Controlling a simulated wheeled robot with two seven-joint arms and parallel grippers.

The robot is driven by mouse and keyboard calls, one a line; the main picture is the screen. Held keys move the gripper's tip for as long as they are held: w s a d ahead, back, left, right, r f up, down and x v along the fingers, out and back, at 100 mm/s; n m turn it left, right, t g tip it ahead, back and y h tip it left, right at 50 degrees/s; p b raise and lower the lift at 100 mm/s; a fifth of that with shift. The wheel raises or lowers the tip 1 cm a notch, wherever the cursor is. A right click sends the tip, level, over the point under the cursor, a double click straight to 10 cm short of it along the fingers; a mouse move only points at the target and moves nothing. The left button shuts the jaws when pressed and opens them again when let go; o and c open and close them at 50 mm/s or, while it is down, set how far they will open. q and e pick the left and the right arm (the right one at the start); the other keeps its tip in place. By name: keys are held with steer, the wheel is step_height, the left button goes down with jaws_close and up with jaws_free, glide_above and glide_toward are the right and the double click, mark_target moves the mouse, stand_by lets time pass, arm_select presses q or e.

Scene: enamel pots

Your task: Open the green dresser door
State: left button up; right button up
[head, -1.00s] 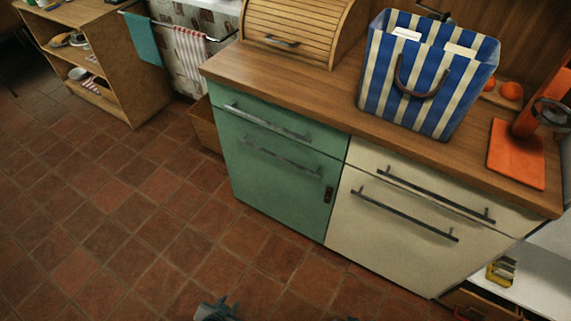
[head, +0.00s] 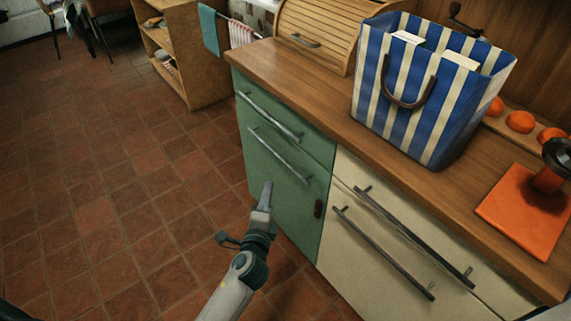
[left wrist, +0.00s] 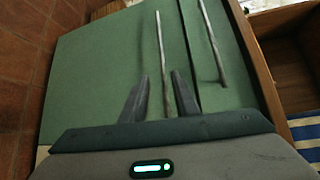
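The green dresser door (head: 262,185) is shut, below a shut green drawer (head: 300,128). My left gripper (head: 266,192) is in front of the door, below the handle in the head view. In the left wrist view, its two fingers (left wrist: 160,95) are apart and empty, with the door handle (left wrist: 162,60) lined up between them. Whether the handle lies within the fingers' depth is hard to tell. My right gripper is not in view.
Cream drawers (head: 370,250) adjoin the door on the right. The wooden counter (head: 262,65) above holds a blue-striped bag (head: 430,95), a roll-top bread box (head: 325,30) and an orange board (head: 525,215). The tiled floor (head: 110,190) to the left is clear.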

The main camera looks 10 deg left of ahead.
arm_select(q)
steer(key=shift+r, duration=0.2)
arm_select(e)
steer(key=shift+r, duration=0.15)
arm_select(q)
steer(key=shift+w, duration=0.15)
